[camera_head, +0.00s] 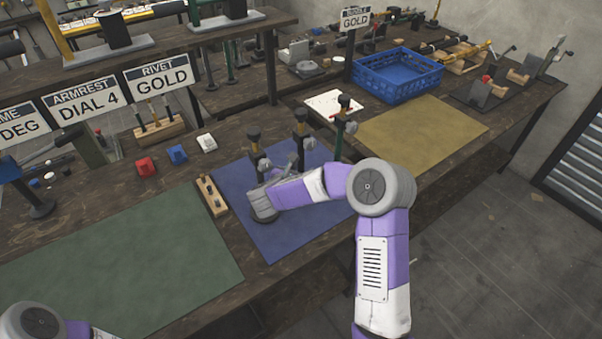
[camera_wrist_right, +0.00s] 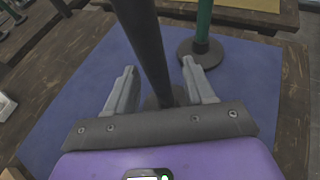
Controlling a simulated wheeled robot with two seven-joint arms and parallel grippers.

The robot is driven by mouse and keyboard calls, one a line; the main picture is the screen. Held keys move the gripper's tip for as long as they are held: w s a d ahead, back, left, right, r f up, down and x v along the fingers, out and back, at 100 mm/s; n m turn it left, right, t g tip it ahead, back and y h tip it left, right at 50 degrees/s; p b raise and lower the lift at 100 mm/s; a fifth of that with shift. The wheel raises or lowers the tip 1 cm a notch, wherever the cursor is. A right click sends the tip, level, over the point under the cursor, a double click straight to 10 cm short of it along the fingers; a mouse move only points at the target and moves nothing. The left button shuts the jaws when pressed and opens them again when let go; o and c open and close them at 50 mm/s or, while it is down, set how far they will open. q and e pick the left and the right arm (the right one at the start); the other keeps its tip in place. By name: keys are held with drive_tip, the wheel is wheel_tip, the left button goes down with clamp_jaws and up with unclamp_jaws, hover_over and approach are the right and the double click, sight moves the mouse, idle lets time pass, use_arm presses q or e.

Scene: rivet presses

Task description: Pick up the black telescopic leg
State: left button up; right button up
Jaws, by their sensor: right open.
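The black telescopic leg (camera_head: 301,141) stands upright on the blue mat (camera_head: 275,243), in the middle of a row of three legs. In the right wrist view the black leg (camera_wrist_right: 146,48) runs down between my right gripper's fingers (camera_wrist_right: 158,78). The fingers are open, one on each side, with gaps showing. Its round base is mostly hidden behind the gripper body. In the head view my right gripper (camera_head: 291,165) is low beside the leg and partly hidden by my own wrist. My left gripper is out of view; only part of my left arm shows at bottom left.
A green leg (camera_wrist_right: 203,25) with a round dark base stands close to the right. Another dark leg (camera_head: 254,143) stands to the left. A small wooden block (camera_head: 212,196) lies at the mat's left edge. The green mat (camera_head: 110,265) and yellow mat (camera_head: 425,130) are clear.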

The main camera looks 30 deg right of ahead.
drive_tip(key=shift+x, duration=1.2)
clamp_jaws()
drive_tip(key=shift+r, duration=0.1)
